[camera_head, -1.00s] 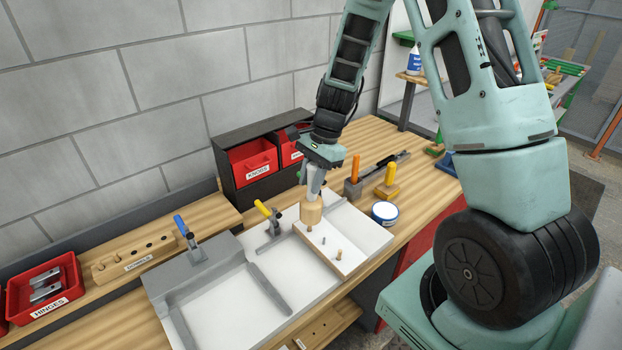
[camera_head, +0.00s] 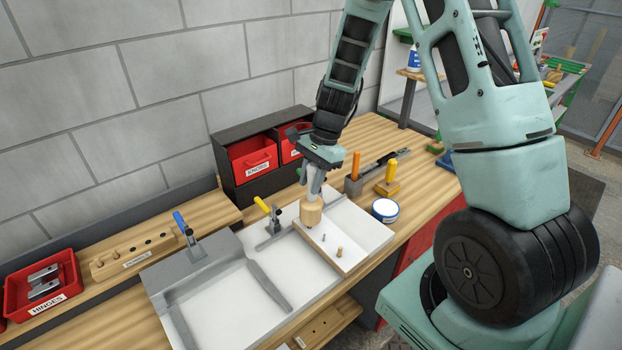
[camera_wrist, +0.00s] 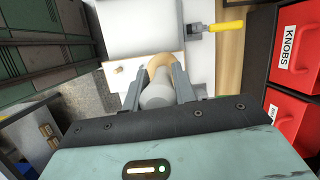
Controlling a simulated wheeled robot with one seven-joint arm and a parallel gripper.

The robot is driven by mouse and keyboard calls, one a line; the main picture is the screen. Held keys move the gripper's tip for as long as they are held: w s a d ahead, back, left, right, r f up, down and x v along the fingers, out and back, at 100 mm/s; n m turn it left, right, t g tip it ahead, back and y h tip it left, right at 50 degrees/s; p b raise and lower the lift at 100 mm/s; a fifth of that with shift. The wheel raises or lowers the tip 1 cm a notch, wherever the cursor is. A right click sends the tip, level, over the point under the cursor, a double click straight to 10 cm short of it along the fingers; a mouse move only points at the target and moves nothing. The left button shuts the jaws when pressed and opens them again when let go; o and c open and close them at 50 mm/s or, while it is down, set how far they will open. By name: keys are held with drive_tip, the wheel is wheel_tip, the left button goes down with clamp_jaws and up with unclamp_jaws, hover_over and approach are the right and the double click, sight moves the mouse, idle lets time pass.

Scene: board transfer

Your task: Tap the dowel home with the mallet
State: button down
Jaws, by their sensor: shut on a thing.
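My gripper (camera_head: 314,182) is shut on the mallet, pointing down over the white board (camera_head: 362,238). The mallet's round wooden head (camera_head: 311,214) hangs low at the board's left edge. In the wrist view the mallet's pale handle (camera_wrist: 157,96) is between the fingers, with the tan head (camera_wrist: 160,62) beyond it. A small pin (camera_head: 324,238) and a short wooden dowel (camera_head: 339,252) stand on the board to the right of the head. The spot directly under the mallet head is hidden, so I cannot tell whether it touches a dowel.
A grey fixture (camera_head: 265,285) with a yellow-handled clamp (camera_head: 264,207) and a blue-handled clamp (camera_head: 182,224) lies left. Red knob bins (camera_head: 253,158) stand behind. A white-and-blue tub (camera_head: 385,209) and orange- and yellow-handled tools (camera_head: 391,172) are to the right.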

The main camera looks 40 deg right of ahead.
wheel_tip(320, 180, up, 2)
drive_tip(key=shift+r+p, duration=0.25)
drive_tip(key=shift+p, duration=0.55)
drive_tip(key=shift+f, duration=0.1)
wheel_tip(320, 180, down, 4)
drive_tip(key=b, duration=0.2)
drive_tip(key=shift+r+b, duration=0.25)
drive_tip(key=shift+b, duration=0.15)
drive_tip(key=shift+r+p, duration=0.35)
drive_tip(key=shift+r, duration=0.05)
drive_tip(key=shift+s+r+p, duration=0.1)
drive_tip(key=shift+r+p, duration=1.15)
drive_tip(key=shift+r, duration=0.25)
drive_tip(key=shift+f, duration=0.2)
